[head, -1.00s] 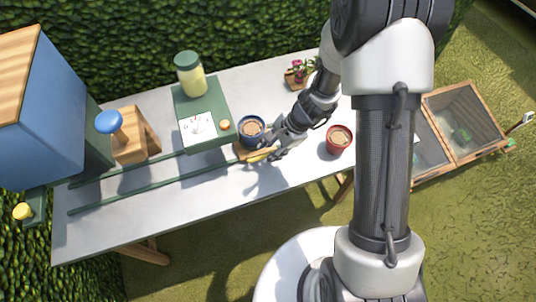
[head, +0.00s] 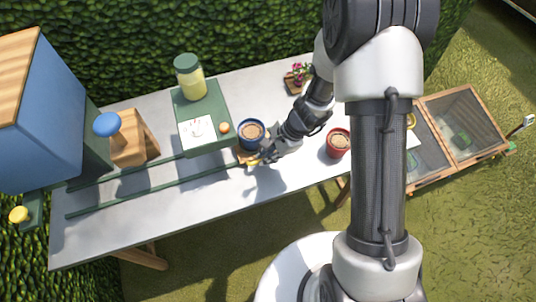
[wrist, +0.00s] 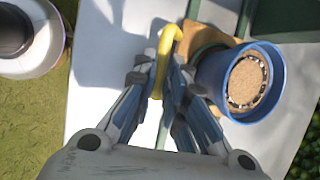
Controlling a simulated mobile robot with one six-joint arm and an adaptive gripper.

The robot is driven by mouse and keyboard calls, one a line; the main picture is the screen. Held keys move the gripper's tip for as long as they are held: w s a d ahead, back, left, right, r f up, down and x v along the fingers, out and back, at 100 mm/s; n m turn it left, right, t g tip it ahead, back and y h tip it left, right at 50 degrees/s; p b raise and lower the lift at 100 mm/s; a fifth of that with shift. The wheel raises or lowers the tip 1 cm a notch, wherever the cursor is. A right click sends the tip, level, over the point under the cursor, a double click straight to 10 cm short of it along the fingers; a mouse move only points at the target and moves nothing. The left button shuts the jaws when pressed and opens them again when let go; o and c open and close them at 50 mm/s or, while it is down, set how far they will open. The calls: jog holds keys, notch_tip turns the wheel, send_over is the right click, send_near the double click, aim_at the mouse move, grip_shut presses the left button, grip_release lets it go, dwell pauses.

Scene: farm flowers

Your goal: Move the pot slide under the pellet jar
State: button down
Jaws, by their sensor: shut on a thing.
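The pot slide (head: 246,155) is a small wooden board at the right end of the green rails, and it also shows in the wrist view (wrist: 200,35). A blue pot (head: 251,133) with brown fill stands on it; it is large at right in the wrist view (wrist: 243,84). The slide's yellow handle (wrist: 164,62) is between my gripper's fingers (wrist: 163,82). My gripper (head: 257,158) is shut on this handle. The pellet jar (head: 190,80), clear with yellow pellets and a green lid, stands on the green housing, left of the blue pot.
Green rails (head: 165,188) run left along the table (head: 120,230), past a wooden stand (head: 134,147) with a blue knob and a blue box (head: 40,110). A red pot (head: 338,142) stands right of my gripper. A pink flower (head: 297,73) is at the back.

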aim_at(252, 163)
dwell(0.5)
jog(key=a, duration=0.2)
jog(key=s+a+b, duration=0.1)
jog(key=a, duration=0.1)
jog(key=shift+s+a+b, duration=0.2)
jog(key=shift+b, duration=0.1)
jog(key=shift+d, duration=0.1)
jog(key=c, duration=1.7)
grip_release()
jog(key=shift+o, duration=0.2)
jog(key=v, duration=1.2)
